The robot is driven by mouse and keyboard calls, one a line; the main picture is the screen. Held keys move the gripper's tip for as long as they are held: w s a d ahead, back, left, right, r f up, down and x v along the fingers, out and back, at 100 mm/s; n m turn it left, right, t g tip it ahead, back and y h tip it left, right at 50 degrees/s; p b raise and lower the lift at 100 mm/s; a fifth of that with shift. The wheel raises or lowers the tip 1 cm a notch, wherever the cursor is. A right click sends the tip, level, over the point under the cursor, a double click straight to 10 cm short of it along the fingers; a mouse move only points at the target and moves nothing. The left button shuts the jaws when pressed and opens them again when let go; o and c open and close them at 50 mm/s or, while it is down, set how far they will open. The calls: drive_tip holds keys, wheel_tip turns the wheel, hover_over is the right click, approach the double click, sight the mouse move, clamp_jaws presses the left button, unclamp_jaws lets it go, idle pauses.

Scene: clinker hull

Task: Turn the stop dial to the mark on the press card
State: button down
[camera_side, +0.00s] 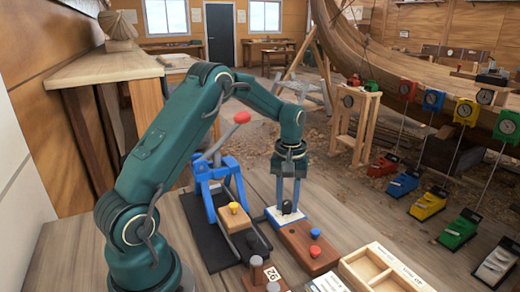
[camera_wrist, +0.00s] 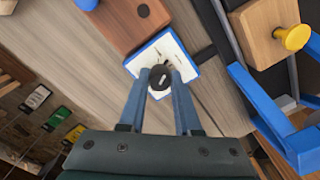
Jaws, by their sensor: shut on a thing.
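The stop dial (camera_wrist: 160,78) is a small dark round knob with a pale line on its top. It sits on a white plate with a blue edge (camera_wrist: 180,56), which bears dark marks partly hidden by the knob and fingers. In the side view the dial (camera_side: 287,207) stands at the end of a red-brown block. My gripper (camera_wrist: 160,80) points down with its two fingers shut on the dial's sides; it also shows in the side view (camera_side: 287,205). I cannot tell which card is the press card; a white card (camera_side: 326,284) lies at the bottom edge, its print unreadable.
A blue press (camera_side: 215,180) with a red-ended lever stands left of the dial, holding a wooden block with a yellow knob (camera_side: 234,207). The red-brown block (camera_side: 308,248) carries a red and a blue knob. A wooden tray (camera_side: 347,262) lies at front right.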

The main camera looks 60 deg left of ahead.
sight(287, 202)
drive_tip(key=m, duration=0.5)
drive_tip(key=shift+r, duration=0.1)
idle(0.4)
drive_tip(key=c, duration=0.6)
unclamp_jaws()
drive_tip(key=shift+r, duration=2.55)
